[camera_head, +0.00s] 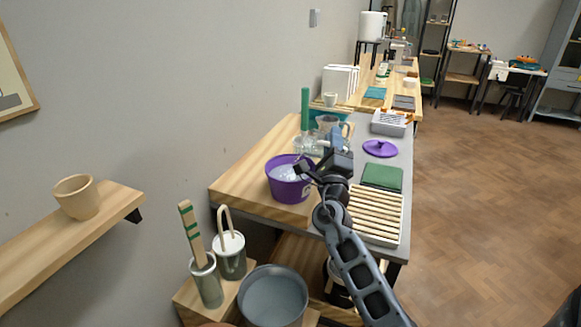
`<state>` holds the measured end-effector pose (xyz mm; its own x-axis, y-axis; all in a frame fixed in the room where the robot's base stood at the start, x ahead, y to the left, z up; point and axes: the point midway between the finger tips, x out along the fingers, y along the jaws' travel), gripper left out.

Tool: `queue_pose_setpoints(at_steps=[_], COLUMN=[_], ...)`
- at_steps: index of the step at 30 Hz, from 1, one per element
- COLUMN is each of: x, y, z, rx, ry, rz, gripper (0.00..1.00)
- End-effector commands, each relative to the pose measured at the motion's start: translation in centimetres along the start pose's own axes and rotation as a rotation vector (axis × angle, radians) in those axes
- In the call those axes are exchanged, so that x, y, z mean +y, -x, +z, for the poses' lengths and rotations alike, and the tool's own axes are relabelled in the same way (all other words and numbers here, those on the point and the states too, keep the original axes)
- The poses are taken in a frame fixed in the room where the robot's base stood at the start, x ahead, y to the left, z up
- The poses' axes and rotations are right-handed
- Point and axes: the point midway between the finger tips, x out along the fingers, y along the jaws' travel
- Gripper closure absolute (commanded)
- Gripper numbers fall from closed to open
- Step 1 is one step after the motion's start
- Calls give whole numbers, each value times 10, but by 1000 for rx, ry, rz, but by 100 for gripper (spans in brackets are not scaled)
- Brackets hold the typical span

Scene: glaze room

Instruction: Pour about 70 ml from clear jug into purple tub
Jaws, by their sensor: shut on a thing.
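The purple tub (290,192) stands upright near the front left of the wooden worktop, with pale, whitish contents showing inside its rim. My gripper (322,149) is just behind and right of the tub, shut on the clear jug (308,146). The jug is see-through and partly hidden by my gripper, close to the tub's far rim. Its tilt, its liquid level and any stream are too small and cluttered to tell.
Right of my arm lie a slatted wooden rack (376,214), a green mat (382,177) and a purple lid (380,148). A grey tray (389,123) is farther back. A tall green-topped item (305,104) stands behind the jug. Tool pots (207,281) and a grey basin (272,298) stand lower in front.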

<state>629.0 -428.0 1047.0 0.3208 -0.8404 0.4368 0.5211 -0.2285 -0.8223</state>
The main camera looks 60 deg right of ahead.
Motion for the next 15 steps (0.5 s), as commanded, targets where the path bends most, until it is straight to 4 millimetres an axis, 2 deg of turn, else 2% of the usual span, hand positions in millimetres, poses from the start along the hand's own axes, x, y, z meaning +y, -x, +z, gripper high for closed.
queue_pose_setpoints(at_steps=[2,15], x=[6,-3], y=[3,-1], z=[-5,-12], rx=[43,137], ry=[-97,-287], rz=[4,3], gripper=[100,100])
